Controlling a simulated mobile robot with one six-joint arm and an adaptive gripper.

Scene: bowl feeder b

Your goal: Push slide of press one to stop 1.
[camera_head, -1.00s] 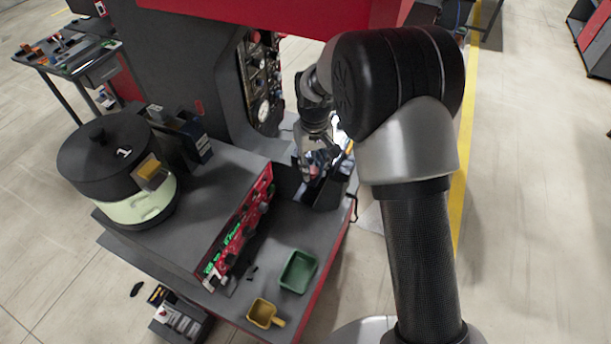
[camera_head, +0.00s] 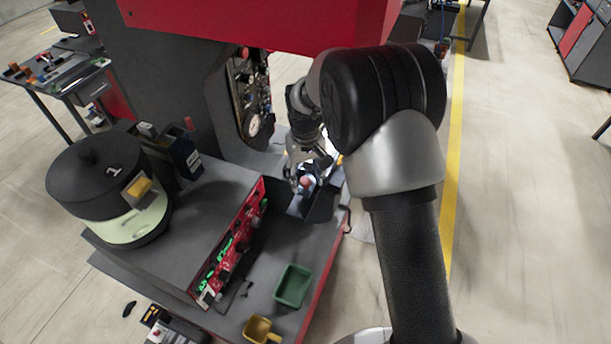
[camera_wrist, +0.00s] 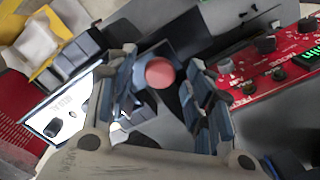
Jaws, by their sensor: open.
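The press (camera_head: 160,85) is a large dark machine with a red top, with a bowl feeder (camera_head: 95,180) marked 1 on its table. My gripper (camera_head: 304,184) is over a dark part at the right end of the table. In the wrist view my gripper (camera_wrist: 170,95) has its two blue-grey fingers apart. A round pinkish-red knob (camera_wrist: 160,73) shows between the fingers, and I cannot tell whether they touch it. Dark metal lies around the knob, and it may be part of the slide. The fingers and arm hide much of this area. I cannot make out a stop label.
A red control panel (camera_head: 232,240) with green lights runs along the table, left of my gripper. A green tray (camera_head: 293,286) and a yellow scoop (camera_head: 261,331) are near the front. The wrist view shows a white labelled plate (camera_wrist: 64,115) at the left.

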